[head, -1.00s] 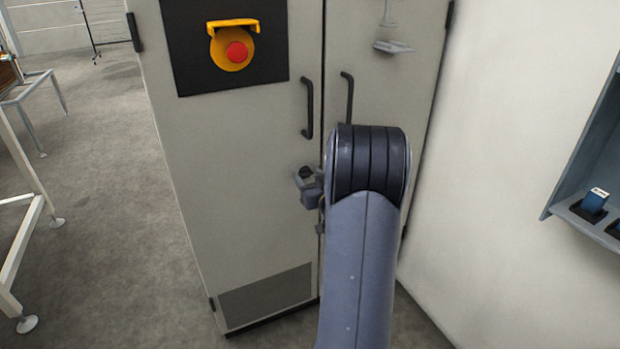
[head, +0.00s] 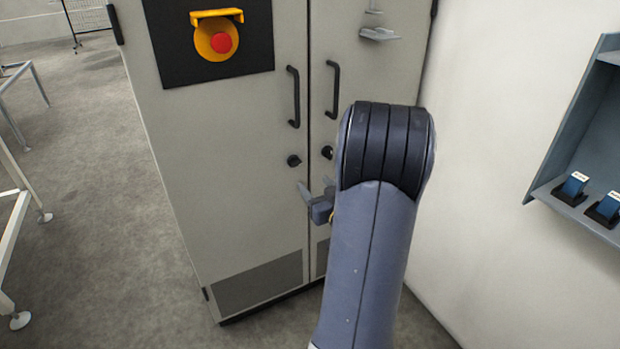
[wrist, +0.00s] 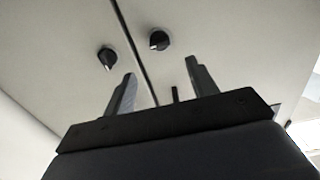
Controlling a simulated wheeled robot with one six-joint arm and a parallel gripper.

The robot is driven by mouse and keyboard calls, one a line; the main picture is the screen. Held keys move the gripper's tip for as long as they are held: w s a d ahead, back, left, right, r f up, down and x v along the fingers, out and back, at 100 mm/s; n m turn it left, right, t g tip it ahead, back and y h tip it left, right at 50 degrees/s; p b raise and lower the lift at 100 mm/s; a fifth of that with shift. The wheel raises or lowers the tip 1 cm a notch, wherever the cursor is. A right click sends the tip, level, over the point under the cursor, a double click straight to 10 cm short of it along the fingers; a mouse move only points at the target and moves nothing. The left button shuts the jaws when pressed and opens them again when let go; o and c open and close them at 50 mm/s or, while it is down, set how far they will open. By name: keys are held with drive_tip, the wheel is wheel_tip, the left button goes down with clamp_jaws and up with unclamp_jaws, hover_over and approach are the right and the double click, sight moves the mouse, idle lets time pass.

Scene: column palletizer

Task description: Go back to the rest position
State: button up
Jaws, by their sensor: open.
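My gripper (head: 317,197) shows in the head view to the left of my grey arm, in front of the cabinet doors and below the two black knobs. My arm's black elbow cover hides part of the right door. In the wrist view the two fingers of my gripper (wrist: 158,90) stand apart with nothing between them. Beyond the fingertips are the left knob (wrist: 107,58) and the right knob (wrist: 159,40), on either side of the door gap. The fingers look clear of both knobs.
The beige cabinet (head: 225,190) stands close ahead, with two black handles and a red emergency button (head: 221,43) on a yellow housing. A blue-grey wall shelf (head: 545,190) with blue items is at the right. Open grey floor (head: 100,180) lies left, beside white table frames.

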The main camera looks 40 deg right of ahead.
sight(297, 164)
drive_tip(key=shift+s, duration=0.15)
drive_tip(key=b+x, duration=0.1)
drive_tip(key=x, duration=1)
drive_tip(key=shift+a, duration=0.1)
drive_tip(key=shift+s, duration=0.1)
